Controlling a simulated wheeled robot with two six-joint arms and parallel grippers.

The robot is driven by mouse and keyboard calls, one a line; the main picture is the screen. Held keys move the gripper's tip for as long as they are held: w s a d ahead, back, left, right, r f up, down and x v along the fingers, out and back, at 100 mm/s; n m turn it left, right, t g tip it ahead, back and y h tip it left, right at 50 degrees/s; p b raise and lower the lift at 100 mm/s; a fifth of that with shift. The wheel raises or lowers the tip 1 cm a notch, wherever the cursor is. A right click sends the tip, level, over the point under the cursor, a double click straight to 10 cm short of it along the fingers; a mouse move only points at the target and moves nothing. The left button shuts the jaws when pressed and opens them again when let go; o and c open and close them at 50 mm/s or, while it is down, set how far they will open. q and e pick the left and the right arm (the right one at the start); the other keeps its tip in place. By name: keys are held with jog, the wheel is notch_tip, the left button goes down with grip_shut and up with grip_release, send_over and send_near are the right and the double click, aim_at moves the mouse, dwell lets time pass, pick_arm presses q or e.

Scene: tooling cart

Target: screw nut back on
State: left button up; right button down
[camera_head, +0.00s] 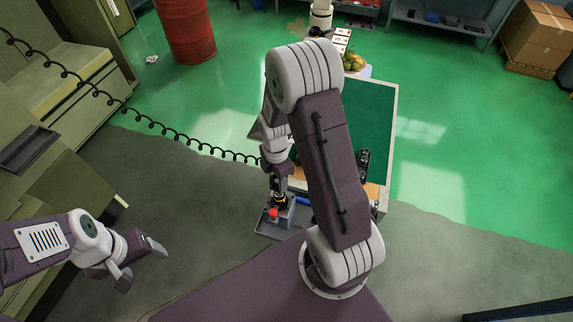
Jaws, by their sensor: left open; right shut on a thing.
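My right gripper (276,168) is to the left of my large arm link, which hides part of it. It is shut on a dark upright tool (279,185) at the end of a black coiled cord. A yellow band shows low on the tool. Just below is a small red part (273,212) on a blue-grey block (286,216). I cannot tell whether the tool touches the block. No nut can be made out at this size. My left gripper (142,263) is open and empty at the lower left, over the grey floor, well apart from the block.
The block sits in a grey tray (265,226) at the near edge of the green-topped cart (374,115). The coiled cord (140,115) crosses from the upper left. A beige machine (60,165) stands left.

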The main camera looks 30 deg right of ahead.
jog(key=shift+w+d+f, duration=0.1)
jog(key=shift+d, duration=0.45)
jog(key=shift+f, duration=0.15)
jog(key=shift+a+f+b, duration=0.3)
jog(key=shift+a+b, duration=0.15)
jog(key=shift+b, duration=0.25)
jog(key=f+b, duration=0.3)
jog(key=f, duration=0.1)
jog(key=shift+d, duration=0.25)
jog(key=shift+f+b, duration=0.35)
jog(key=shift+b, duration=0.1)
jog(key=shift+a+f, duration=0.1)
pick_arm(q)
jog(key=f, duration=0.5)
jog(key=shift+w+d, duration=0.1)
jog(key=shift+d, duration=0.1)
pick_arm(e)
jog(key=shift+a, duration=0.1)
pick_arm(q)
jog(key=shift+d+r, duration=0.15)
